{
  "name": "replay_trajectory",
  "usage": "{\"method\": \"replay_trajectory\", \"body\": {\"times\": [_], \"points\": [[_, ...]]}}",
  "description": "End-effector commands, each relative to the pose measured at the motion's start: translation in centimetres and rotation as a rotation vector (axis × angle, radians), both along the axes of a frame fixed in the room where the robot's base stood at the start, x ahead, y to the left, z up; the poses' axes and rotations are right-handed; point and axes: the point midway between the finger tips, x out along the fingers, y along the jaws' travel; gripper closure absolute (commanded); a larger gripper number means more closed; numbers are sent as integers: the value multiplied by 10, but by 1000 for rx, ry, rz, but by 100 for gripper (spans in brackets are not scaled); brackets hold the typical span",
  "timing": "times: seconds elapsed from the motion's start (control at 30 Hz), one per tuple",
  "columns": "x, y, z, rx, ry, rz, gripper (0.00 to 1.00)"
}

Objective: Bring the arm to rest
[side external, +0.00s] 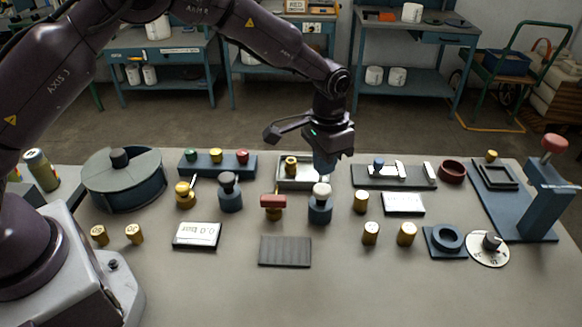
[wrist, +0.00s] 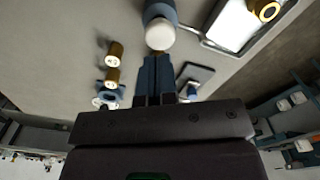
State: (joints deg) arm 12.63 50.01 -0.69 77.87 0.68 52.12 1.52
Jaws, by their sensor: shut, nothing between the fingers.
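My gripper (side external: 325,172) hangs over the back middle of the grey table (side external: 200,285), fingers pointing down. Its two blue-grey fingers are together with nothing between them; they also show closed in the wrist view (wrist: 157,66). Below and in front of it stands a blue post with a white knob (side external: 320,192). The same knob shows just beyond the fingertips in the wrist view (wrist: 160,33). The fingers appear above it, and I cannot tell the exact gap. My arm reaches in from the left, raised over the table.
A metal tray (side external: 283,184) with a brass cylinder lies behind the knob. A round blue drum (side external: 126,192) stands left and a blue press with a red knob (side external: 548,195) stands right. Several brass cylinders and a ribbed plate (side external: 285,251) lie nearer. The front is clear.

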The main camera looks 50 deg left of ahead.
Motion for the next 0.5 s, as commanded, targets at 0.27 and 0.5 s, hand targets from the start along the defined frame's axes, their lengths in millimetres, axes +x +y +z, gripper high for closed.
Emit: {"method": "replay_trajectory", "body": {"times": [0.27, 0.5], "points": [[0, 0, 0, 0, 0, 0, 100], [-6, 1, -5, 4, 19, 4, 100]]}}
